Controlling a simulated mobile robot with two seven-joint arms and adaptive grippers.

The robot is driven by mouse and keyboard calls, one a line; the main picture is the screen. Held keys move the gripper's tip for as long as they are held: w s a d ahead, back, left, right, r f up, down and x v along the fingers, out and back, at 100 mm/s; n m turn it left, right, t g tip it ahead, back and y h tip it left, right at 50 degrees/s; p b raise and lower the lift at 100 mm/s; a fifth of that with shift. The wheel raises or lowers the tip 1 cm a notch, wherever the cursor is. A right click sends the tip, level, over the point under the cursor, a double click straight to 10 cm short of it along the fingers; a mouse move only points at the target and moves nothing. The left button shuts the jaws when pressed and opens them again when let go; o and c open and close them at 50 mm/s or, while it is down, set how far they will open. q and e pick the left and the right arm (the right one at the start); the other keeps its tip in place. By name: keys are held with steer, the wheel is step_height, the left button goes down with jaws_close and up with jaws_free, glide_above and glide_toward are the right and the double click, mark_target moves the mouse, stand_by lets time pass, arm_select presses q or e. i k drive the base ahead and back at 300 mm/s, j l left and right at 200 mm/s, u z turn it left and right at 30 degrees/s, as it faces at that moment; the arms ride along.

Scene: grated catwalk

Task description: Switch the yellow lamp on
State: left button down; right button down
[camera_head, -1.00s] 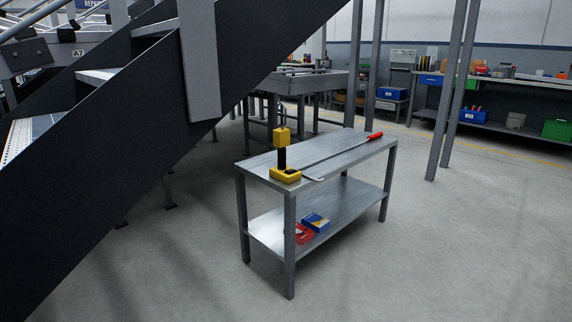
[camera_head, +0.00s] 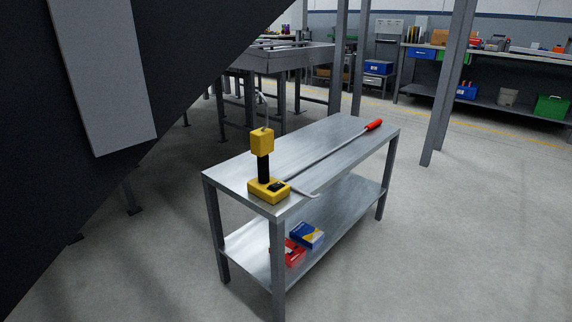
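The yellow lamp (camera_head: 263,143) stands upright near the near left corner of a grey metal table (camera_head: 330,140). It has a yellow block head, a black stem and a yellow base (camera_head: 268,191) with a dark patch on top, too small to make out clearly. I cannot tell whether it is lit. Neither of my grippers is in view.
A long bar with a red handle (camera_head: 374,125) lies on the table beside the lamp. Blue (camera_head: 306,235) and red (camera_head: 293,253) boxes sit on its lower shelf. A dark staircase side (camera_head: 190,60) blocks the left. The floor (camera_head: 450,240) in front and right is clear.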

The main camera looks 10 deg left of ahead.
mark_target(277, 185)
steer(key=i+j+z, duration=0.35)
steer(key=i+j, duration=0.35)
